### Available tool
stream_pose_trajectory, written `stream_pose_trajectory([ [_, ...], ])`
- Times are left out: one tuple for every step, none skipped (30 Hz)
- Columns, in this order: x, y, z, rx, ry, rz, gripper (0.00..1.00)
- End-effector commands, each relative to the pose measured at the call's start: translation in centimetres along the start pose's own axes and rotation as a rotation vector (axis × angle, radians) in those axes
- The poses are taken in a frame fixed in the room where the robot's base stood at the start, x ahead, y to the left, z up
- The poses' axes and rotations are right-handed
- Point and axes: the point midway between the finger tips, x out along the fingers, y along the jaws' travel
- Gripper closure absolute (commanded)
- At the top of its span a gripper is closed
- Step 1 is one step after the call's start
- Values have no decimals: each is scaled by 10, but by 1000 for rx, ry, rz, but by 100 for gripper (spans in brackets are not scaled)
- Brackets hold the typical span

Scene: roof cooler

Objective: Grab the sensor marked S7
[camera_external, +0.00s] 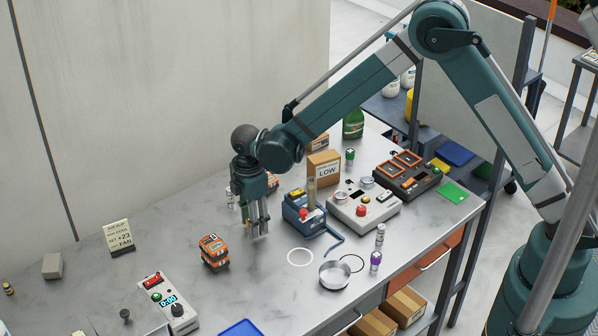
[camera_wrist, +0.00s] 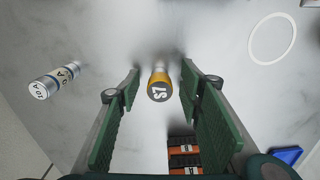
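The sensor marked S7 (camera_wrist: 160,87) is a small cylinder with a yellow-orange body and a dark grey end bearing the white marking. In the wrist view it stands between the two green finger pads of my gripper (camera_wrist: 161,88), with a gap on each side. My gripper is open. In the external view my gripper (camera_external: 259,230) points down over the metal table, its fingertips low near the top. The sensor cannot be made out there behind the fingers.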

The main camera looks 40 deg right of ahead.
Motion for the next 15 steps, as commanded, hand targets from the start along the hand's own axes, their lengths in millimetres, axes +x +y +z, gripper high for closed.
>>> stream_pose_trajectory([
  [0, 0, 0, 0, 0, 0, 63],
  [0, 0, 0, 0, 0, 0, 63],
  [0, 0, 0, 0, 0, 0, 63],
  [0, 0, 0, 0, 0, 0, 63],
  [0, 0, 0, 0, 0, 0, 63],
  [0, 0, 0, 0, 0, 0, 63],
  [0, 0, 0, 0, 0, 0, 63],
  [0, 0, 0, 0, 0, 0, 63],
  [0, 0, 0, 0, 0, 0, 63],
  [0, 0, 0, 0, 0, 0, 63],
  [0, 0, 0, 0, 0, 0, 63],
  [0, 0, 0, 0, 0, 0, 64],
  [0, 0, 0, 0, 0, 0, 68],
  [0, 0, 0, 0, 0, 0, 72],
  [0, 0, 0, 0, 0, 0, 78],
])
